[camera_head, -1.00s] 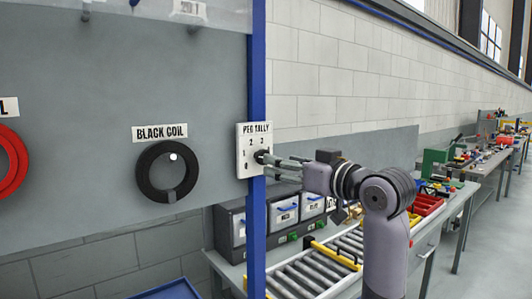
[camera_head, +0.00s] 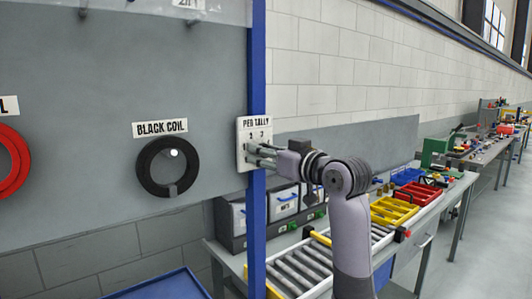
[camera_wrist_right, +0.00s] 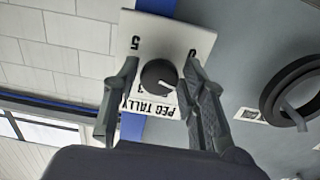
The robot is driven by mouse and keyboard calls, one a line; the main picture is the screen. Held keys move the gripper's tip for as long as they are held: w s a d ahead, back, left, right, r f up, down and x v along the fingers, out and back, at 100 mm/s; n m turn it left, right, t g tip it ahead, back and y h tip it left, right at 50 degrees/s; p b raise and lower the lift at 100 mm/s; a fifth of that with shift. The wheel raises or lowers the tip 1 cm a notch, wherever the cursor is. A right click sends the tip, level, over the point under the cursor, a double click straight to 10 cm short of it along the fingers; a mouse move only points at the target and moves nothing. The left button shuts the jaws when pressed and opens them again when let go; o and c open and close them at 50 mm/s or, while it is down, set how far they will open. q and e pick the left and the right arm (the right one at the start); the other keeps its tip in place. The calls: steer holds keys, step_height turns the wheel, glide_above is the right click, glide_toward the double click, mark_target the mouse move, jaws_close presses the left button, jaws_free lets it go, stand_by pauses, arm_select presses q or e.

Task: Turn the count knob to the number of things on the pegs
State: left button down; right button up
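The white plate (camera_head: 242,160) labelled "PEG TALLY" is fixed to the blue post. Its dark round knob (camera_wrist_right: 157,75) shows in the right wrist view, with numerals around it, including a 5 and a 0. My right gripper (camera_head: 256,153) is at the plate. In the wrist view its fingers (camera_wrist_right: 160,68) are apart on either side of the knob, with a gap visible. The knob's pointer setting is unclear. A black coil (camera_head: 150,180) hangs on a peg under the "BLACK COIL" label; a red coil (camera_head: 10,168) is cut off at the left edge. My left gripper is out of view.
The grey board (camera_head: 80,90) carries further pegs at the top, cut off by the frame. A blue post (camera_head: 257,230) edges it. Below right are a roller conveyor (camera_head: 305,270), drawer boxes (camera_head: 285,200) and a bench with yellow (camera_head: 392,211) and red bins.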

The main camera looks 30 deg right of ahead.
steer(key=c, duration=0.8)
steer(key=shift+m, duration=0.3)
steer(key=m+p, duration=0.7)
steer(key=m, duration=0.2)
steer(key=shift+m, duration=0.3)
steer(key=o, duration=1.2)
